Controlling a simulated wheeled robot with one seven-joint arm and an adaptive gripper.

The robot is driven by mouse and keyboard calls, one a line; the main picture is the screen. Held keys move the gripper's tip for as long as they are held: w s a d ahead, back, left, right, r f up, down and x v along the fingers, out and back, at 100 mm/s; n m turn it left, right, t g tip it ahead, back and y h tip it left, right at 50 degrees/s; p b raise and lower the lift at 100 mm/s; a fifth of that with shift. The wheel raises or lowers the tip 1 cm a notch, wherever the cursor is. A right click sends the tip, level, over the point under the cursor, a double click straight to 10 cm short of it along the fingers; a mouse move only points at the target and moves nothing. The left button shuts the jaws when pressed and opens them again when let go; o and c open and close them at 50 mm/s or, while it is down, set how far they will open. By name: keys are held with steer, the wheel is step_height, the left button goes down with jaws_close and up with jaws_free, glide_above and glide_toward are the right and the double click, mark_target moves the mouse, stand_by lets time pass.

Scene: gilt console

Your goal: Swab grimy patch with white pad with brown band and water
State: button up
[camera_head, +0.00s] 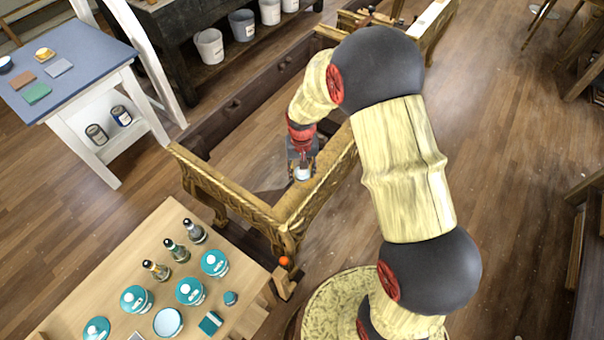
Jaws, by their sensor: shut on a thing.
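My gripper (302,168) is over the near gilt rail of the console (232,192), pointing down. It is shut on a small white pad (302,175), which sits at or just above the rail's top; I cannot tell whether they touch. The pad's brown band is not clear at this size. The grimy patch cannot be made out; my gripper and the pad may hide it. Several teal-and-white jars (190,290) and a pale round dish (168,322) stand on the wooden table at the lower left. I cannot tell which holds water.
The wooden table (110,255) also bears several small bottles (177,250) and a teal block (210,323). A blue-topped white table (90,55) with coloured pads stands at upper left. Buckets (209,45) sit on a dark shelf behind. Floor at right is open.

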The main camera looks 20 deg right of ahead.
steer(key=shift+r+p, duration=0.75)
steer(key=shift+r, duration=0.6)
